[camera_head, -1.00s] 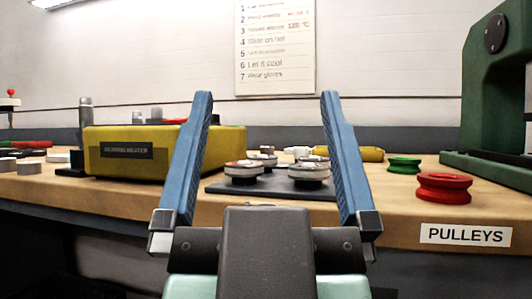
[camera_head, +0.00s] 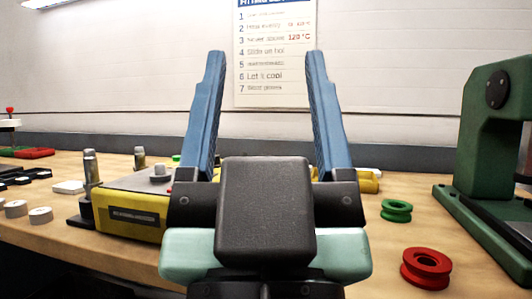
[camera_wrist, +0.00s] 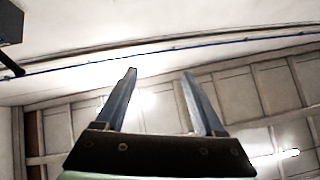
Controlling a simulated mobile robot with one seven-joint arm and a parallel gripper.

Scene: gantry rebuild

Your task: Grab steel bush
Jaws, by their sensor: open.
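My gripper (camera_head: 265,54) is open and empty, with its two blue fingers pointing up in front of the wall; the wrist view shows the same open fingers (camera_wrist: 160,73) against the wall and ceiling. Two small pale grey rings, one nearer the edge (camera_head: 40,215) and one further left (camera_head: 15,208), lie at the left front of the bench. I cannot tell whether either is the steel bush. The bench behind my gripper's body is hidden, including the dark plate with round metal-topped parts seen earlier. No bench object shows in the wrist view.
A yellow bearing heater (camera_head: 130,217) with upright metal posts stands left of my gripper on the wooden bench (camera_head: 385,255). A red pulley (camera_head: 426,268) and a green pulley (camera_head: 396,210) lie to the right. A green press (camera_head: 490,135) stands at far right.

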